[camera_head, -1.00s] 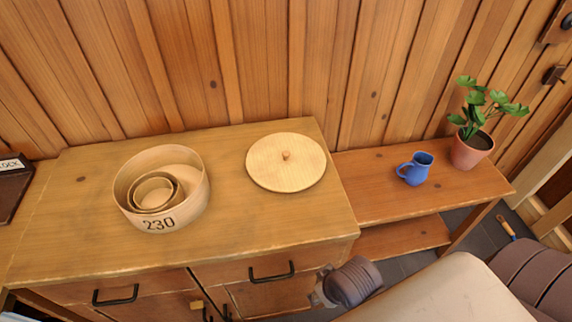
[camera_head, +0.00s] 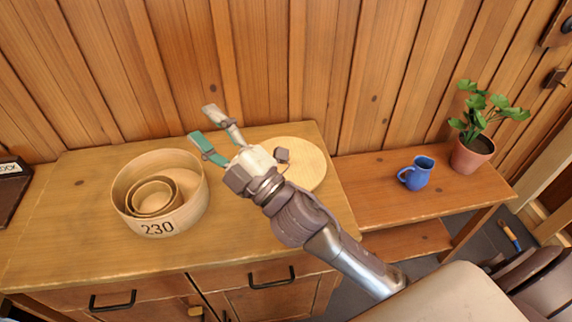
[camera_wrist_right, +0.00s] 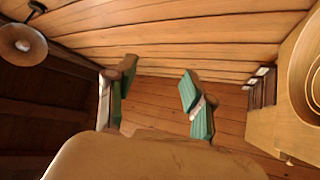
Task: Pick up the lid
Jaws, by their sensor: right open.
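The lid (camera_head: 308,163) is a round, pale wooden disc lying flat on the cabinet top. My right gripper (camera_head: 203,127) is open and empty, with its fingers pointing up and left. The fingertips are beyond the lid's left side and look raised above the cabinet. In the right wrist view the two green-padded fingers (camera_wrist_right: 160,95) are spread apart with nothing between them; the lid does not show there. My left gripper is not in view.
A round wooden box marked 230 (camera_head: 170,223), with smaller round boxes inside, stands left on the cabinet (camera_head: 80,240). A blue mug (camera_head: 420,174) and a potted plant (camera_head: 472,155) stand on the lower bench at right. A plank wall (camera_head: 300,60) rises behind.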

